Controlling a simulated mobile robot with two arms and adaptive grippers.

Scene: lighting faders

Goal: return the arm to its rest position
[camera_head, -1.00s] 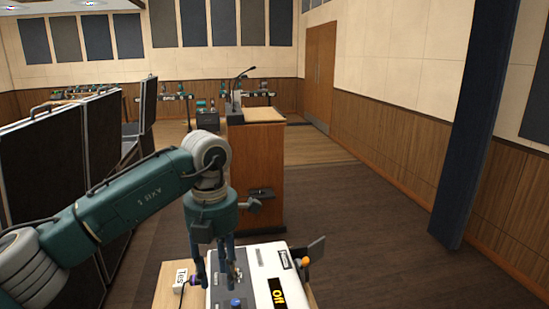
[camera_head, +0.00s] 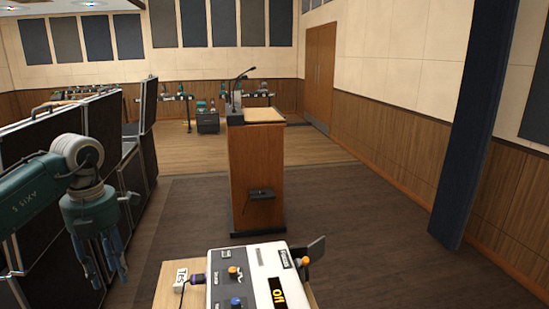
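My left arm (camera_head: 35,195) comes in from the left edge. Its teal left gripper (camera_head: 108,275) hangs pointing down, left of the white control box, with its fingers apart and nothing between them. The white control box (camera_head: 255,262) lies on a light wooden surface (camera_head: 170,275) at the bottom middle. It has an orange knob (camera_head: 234,273), a blue knob (camera_head: 236,302) and a black display with yellow characters (camera_head: 278,294). The gripper is clear of the box. My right gripper is not in view.
Black upright cases (camera_head: 112,130) stand at the left, behind my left arm. A wooden lectern (camera_head: 257,175) with a microphone stands beyond the box. A dark blue pillar (camera_head: 472,130) is at the right. The brown floor (camera_head: 390,250) between is clear.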

